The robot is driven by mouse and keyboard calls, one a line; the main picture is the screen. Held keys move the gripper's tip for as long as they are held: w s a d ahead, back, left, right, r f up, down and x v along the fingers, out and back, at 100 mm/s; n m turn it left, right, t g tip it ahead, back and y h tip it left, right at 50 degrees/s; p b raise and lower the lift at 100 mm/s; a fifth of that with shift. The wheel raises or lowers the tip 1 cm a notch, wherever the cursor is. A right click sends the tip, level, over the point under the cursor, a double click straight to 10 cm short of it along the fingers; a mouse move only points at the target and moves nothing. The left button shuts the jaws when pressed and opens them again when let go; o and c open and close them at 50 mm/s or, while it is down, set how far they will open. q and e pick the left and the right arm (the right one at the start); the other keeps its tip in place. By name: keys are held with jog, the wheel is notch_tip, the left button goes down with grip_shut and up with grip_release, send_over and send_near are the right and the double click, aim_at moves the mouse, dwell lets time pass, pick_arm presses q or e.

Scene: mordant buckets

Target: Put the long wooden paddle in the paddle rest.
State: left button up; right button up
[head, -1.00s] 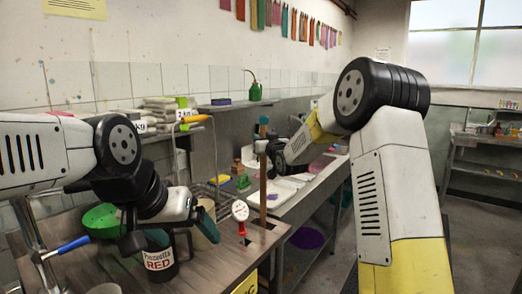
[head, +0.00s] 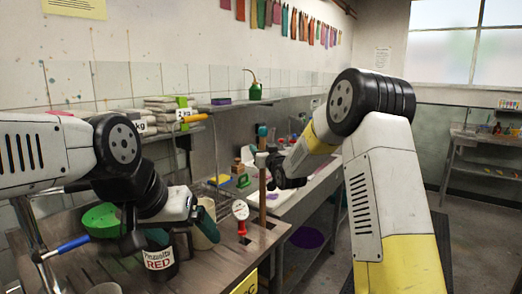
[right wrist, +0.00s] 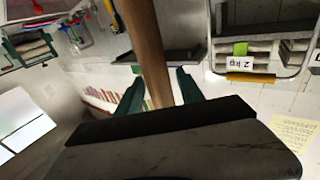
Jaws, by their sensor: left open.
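The long wooden paddle (head: 262,200) stands upright at the right end of the wooden bench, with a teal tip and a pale band near its top. Its lower end meets the bench top near a dark opening. My right gripper (head: 268,172) is at the paddle's upper part. In the right wrist view the paddle's shaft (right wrist: 148,45) passes between my right gripper's (right wrist: 158,95) green fingers, with gaps on both sides. My left gripper (head: 182,222) is open above the dark pot labelled RED (head: 160,262). I cannot make out the paddle rest for certain.
A white-and-red dial tool (head: 240,212) stands beside the paddle. A green bowl (head: 100,220), a blue-handled tool (head: 72,244) and a beige jug (head: 206,232) are on the left. A sink counter (head: 300,195) lies behind. The floor at right is free.

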jog(key=shift+r, duration=0.1)
jog(key=shift+s, duration=0.1)
jog(key=s+d+m+g+h, duration=0.15)
jog(key=s+d, duration=0.25)
jog(key=s, duration=0.4)
jog(key=s+d+r+g+h, duration=0.15)
jog(key=s+d, duration=0.25)
jog(key=s, duration=0.5)
jog(key=s+d+m+g+h, duration=0.15)
jog(key=s+d, duration=0.25)
jog(key=s, duration=0.4)
jog(key=s+d+f+g, duration=0.1)
jog(key=s+f+g, duration=0.1)
jog(key=s, duration=0.9)
jog(key=s+d+f+g, duration=0.1)
jog(key=s+g, duration=0.3)
jog(key=s, duration=0.7)
jog(key=shift+f+g, duration=0.35)
jog(key=shift+f, duration=0.35)
jog(key=shift+s+d, duration=0.1)
